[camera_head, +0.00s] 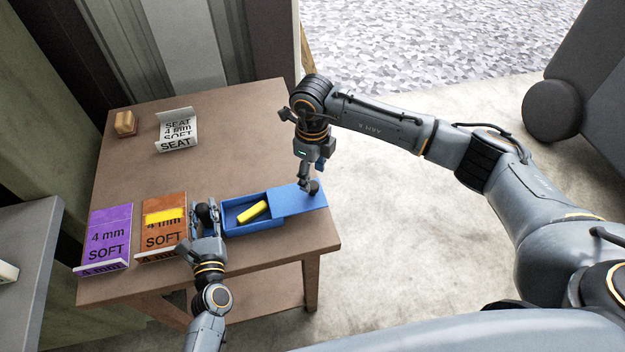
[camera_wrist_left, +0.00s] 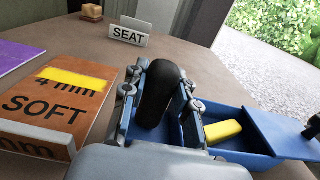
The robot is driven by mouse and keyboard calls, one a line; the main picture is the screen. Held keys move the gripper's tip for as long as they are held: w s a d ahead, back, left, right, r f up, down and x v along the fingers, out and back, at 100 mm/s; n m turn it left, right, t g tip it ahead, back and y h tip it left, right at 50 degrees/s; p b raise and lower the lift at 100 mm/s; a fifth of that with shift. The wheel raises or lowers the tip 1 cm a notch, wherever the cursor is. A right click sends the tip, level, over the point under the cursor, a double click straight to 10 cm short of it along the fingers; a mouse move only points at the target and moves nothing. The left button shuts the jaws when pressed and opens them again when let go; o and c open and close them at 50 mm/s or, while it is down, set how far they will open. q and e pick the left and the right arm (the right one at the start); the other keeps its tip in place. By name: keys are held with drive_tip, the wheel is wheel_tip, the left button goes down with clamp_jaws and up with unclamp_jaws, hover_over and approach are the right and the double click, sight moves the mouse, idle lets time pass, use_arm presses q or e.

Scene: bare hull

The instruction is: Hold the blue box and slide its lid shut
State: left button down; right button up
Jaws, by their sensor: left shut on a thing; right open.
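The blue box (camera_head: 252,228) sits near the front right of the wooden table, with a yellow piece (camera_head: 253,212) inside it. Its blue lid (camera_head: 290,206) is partly slid out to the right, leaving the left part of the box open. The lid (camera_wrist_left: 285,135) also shows there at the right. My right gripper (camera_head: 309,187) is open, pointing down at the lid's right part; whether it touches the lid is unclear.
An orange "4 mm SOFT" holder (camera_head: 163,243) with a yellow strip stands just left of my left gripper, beside a purple one (camera_head: 108,232). A white "SEAT" holder (camera_head: 178,130) and a small wooden block (camera_head: 124,122) are at the back. The table (camera_head: 230,140) is clear behind the box.

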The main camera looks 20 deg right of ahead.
sight(312, 184)
drive_tip(key=shift+f, duration=1.75)
drive_tip(key=shift+a, duration=0.1)
clamp_jaws()
